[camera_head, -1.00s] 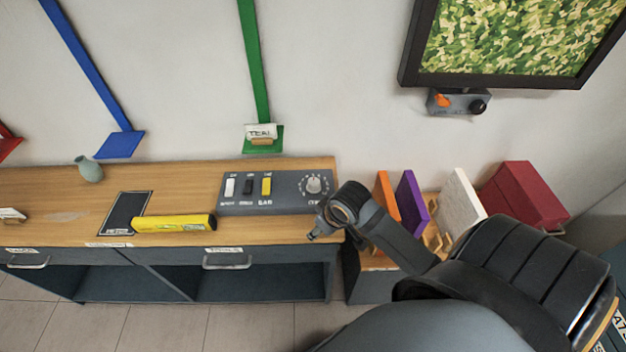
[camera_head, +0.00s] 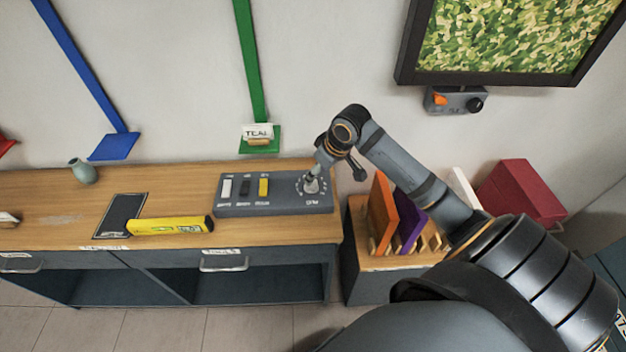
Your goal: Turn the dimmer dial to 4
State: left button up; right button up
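The dimmer dial (camera_head: 311,186) is a round light-grey knob at the right end of a dark grey control panel (camera_head: 275,206) on the wooden counter. Small marks ring the dial, too small to read, and its pointer setting cannot be made out. My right gripper (camera_head: 315,172) comes down from above, right at the dial, and partly covers it. I cannot tell whether its fingers touch the dial or are open or shut. My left gripper is not in view.
White, black and yellow switches (camera_head: 263,187) sit left on the panel. A yellow level (camera_head: 170,226), a dark mat (camera_head: 121,214) and a small vase (camera_head: 83,170) lie further left. Orange and purple panels (camera_head: 411,222) stand in a rack to the right. A wall box (camera_head: 452,101) hangs under the picture.

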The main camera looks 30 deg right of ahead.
jog(key=x, duration=0.5)
jog(key=shift+w+f, duration=0.15)
jog(key=shift+f, duration=0.1)
jog(key=shift+c, duration=0.4)
jog(key=c, duration=1.1)
jog(key=shift+o, duration=0.2)
jog(key=shift+r+p, duration=0.2)
jog(key=shift+p, duration=0.1)
jog(key=n+y+p, duration=0.1)
jog(key=n+p, duration=0.1)
jog(key=shift+r+p, duration=0.2)
jog(key=shift+p, duration=0.15)
jog(key=shift+f+n, duration=0.1)
jog(key=shift+n, duration=0.7)
jog(key=shift+f+n+g+y+p, duration=0.25)
jog(key=shift+n+g+y+p, duration=0.2)
jog(key=shift+n, duration=0.55)
